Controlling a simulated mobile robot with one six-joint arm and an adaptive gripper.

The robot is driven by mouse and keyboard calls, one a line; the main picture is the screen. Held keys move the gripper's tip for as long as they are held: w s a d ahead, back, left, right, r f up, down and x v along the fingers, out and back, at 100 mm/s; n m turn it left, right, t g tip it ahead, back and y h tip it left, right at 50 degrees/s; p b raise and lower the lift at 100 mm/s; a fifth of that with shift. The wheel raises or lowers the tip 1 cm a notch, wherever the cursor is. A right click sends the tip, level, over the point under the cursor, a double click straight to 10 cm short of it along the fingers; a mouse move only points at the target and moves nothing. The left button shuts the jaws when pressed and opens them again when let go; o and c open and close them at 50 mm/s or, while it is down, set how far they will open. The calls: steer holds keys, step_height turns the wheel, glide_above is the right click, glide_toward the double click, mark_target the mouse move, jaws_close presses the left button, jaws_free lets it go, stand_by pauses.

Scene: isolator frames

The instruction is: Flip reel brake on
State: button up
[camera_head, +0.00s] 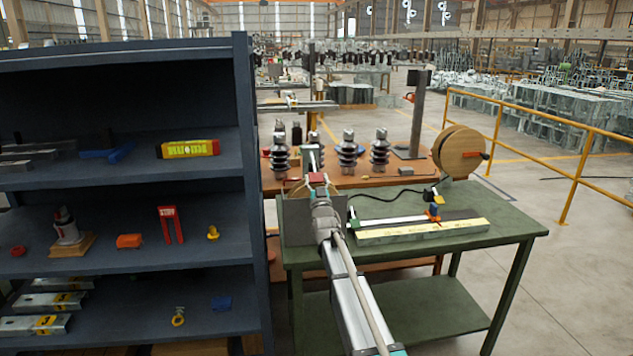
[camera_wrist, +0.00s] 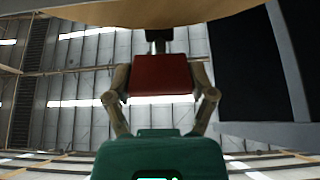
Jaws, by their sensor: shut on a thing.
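In the wrist view, my gripper (camera_wrist: 160,82) is shut on a red block (camera_wrist: 161,72), with one finger at each side. A dark stem (camera_wrist: 159,42) shows just above the block, below the curved edge of a tan, wood-like surface (camera_wrist: 150,12). I cannot tell how stem and block join. In the head view, my gripper (camera_head: 317,180) is over the left end of the green table, largely hidden behind my own arm.
The green table (camera_head: 510,232) carries a pale ruler-like bar (camera_head: 425,231) and a black cable (camera_head: 385,194). Dark shelves (camera_head: 250,200) stand close on the left. Insulators (camera_head: 347,153) stand on the brown table behind. A yellow railing (camera_head: 566,200) bounds open floor on the right.

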steer(key=shift+f, duration=0.15)
steer(key=o, duration=1.3)
steer(key=shift+w+f, duration=0.1)
steer(key=shift+w, duration=0.05)
steer(key=shift+c, duration=0.2)
steer(key=shift+s, duration=0.2)
